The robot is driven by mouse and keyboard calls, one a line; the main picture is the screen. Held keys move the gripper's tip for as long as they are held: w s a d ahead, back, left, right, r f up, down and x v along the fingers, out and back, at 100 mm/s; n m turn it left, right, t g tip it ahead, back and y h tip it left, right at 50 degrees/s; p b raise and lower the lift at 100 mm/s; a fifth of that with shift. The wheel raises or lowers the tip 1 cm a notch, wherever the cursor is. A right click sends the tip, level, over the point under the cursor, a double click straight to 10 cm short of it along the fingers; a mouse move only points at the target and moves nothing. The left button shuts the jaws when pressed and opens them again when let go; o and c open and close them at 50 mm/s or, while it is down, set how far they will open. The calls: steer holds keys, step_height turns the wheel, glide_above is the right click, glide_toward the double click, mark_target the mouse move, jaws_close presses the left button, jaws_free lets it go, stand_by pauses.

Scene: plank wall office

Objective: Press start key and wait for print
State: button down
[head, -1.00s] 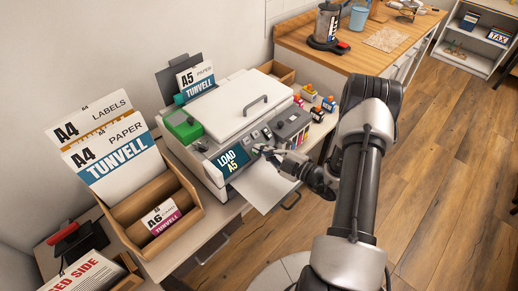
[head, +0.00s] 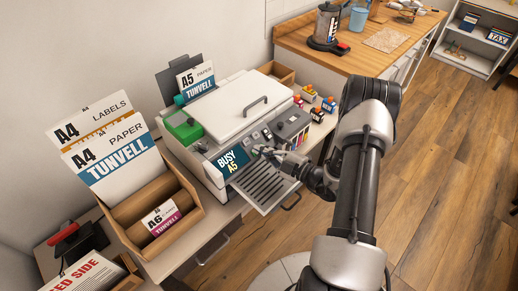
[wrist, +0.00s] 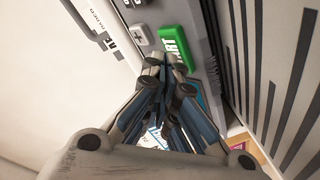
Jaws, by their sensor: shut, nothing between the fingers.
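The printer (head: 222,112) stands on the side desk, and its display (head: 232,161) reads "BUSY A5". An A5 Tunvell paper pack (head: 197,80) stands upright in its rear feed. The front output tray (head: 266,188) is bare, with its dark slats showing. The green start key (wrist: 173,43) shows in the wrist view, partly hidden. My gripper (wrist: 167,66) is shut and empty, its fingertips at the key's near edge; I cannot tell whether they touch it. In the head view my gripper (head: 266,152) is at the front panel, right of the display.
A wooden holder (head: 190,216) with A4 and A6 packs stands left of the printer. Small coloured bottles (head: 318,114) stand at its right. A wooden counter (head: 362,57) with a coffee maker (head: 327,25) is behind. The floor on the right is clear.

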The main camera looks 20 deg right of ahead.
steer(key=shift+s+d+r+p, duration=0.1)
steer(key=shift+s+r+p, duration=0.3)
steer(key=shift+r, duration=0.1)
steer(key=s+r+p, duration=0.1)
steer(key=r+p, duration=0.1)
steer(key=s+d+r+p, duration=0.1)
steer(key=s, duration=0.1)
steer(key=shift+d+r+p, duration=0.1)
steer(key=shift+r+p, duration=0.25)
steer(key=shift+p, duration=0.05)
stand_by(0.6)
